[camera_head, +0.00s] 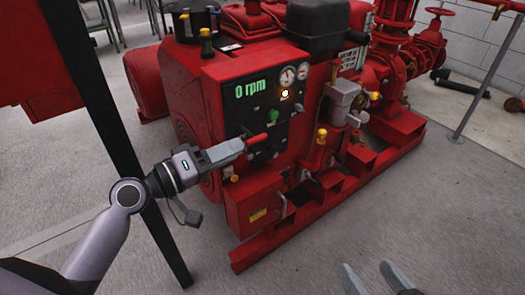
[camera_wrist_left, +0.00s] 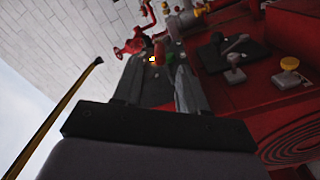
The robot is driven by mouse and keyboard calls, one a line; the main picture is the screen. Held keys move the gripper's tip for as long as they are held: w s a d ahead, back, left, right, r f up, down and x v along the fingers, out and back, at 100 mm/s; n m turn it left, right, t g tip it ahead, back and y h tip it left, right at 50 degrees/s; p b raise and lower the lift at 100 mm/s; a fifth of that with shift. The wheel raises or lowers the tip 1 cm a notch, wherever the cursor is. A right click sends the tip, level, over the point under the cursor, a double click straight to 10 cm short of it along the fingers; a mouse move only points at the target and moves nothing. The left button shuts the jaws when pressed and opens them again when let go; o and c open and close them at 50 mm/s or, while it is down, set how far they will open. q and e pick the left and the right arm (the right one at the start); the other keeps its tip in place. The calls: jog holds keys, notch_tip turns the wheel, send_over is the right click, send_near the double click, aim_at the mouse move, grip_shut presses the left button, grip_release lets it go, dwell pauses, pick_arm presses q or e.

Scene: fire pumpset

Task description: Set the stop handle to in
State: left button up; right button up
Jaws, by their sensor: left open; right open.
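A red handle (camera_head: 257,139), which looks like the stop handle, sticks out from the lower left of the black control panel (camera_head: 262,100) on the red pumpset. My left gripper (camera_head: 241,144) is open, with its fingertips right by this handle. In the left wrist view a red piece (camera_wrist_left: 160,47), likely the same handle, shows between the tips of the open left gripper (camera_wrist_left: 160,68); I cannot tell whether they touch. My right gripper (camera_head: 374,278) is open and empty at the bottom edge of the head view, far from the panel.
The panel has a green "0 rpm" display (camera_head: 250,88), a lit lamp (camera_head: 285,93), a green knob (camera_head: 273,116) and gauges. A red box (camera_head: 254,204) projects below it. A dark post (camera_head: 115,140) stands at left.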

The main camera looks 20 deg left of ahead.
aim_at(256, 137)
pick_arm(q)
jog(key=shift+b+x, duration=0.3)
jog(key=shift+x, duration=3.2)
